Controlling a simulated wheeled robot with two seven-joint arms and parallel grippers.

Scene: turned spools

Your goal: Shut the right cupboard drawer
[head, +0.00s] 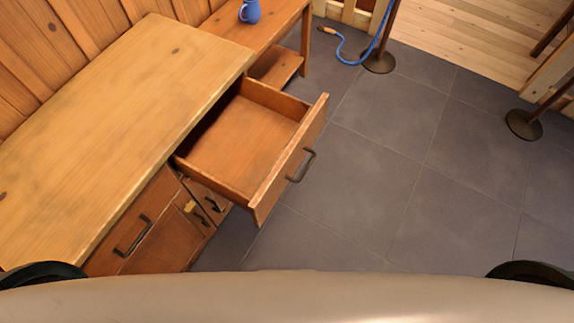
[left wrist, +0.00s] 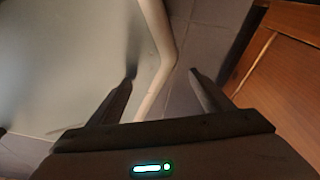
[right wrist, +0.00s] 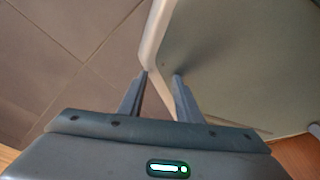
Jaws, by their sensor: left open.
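The right cupboard drawer (head: 240,140) is pulled well out of the wooden cupboard and looks empty inside. Its front panel (head: 278,180) carries a dark bar handle (head: 301,165). Neither gripper shows in the head view. In the left wrist view my left gripper (left wrist: 163,76) is open and empty, with a wooden surface to its right. In the right wrist view my right gripper (right wrist: 161,77) has a gap between its fingers and holds nothing. Neither wrist view shows the drawer handle.
The cupboard's top (head: 120,90) is bare. Another closed front with a handle (head: 133,236) is at left. A side table (head: 265,35) with a blue jug (head: 250,11) stands behind. Dark posts, one at a blue rope (head: 345,55), stand at the back and right. Grey floor (head: 400,170) beside the drawer is clear.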

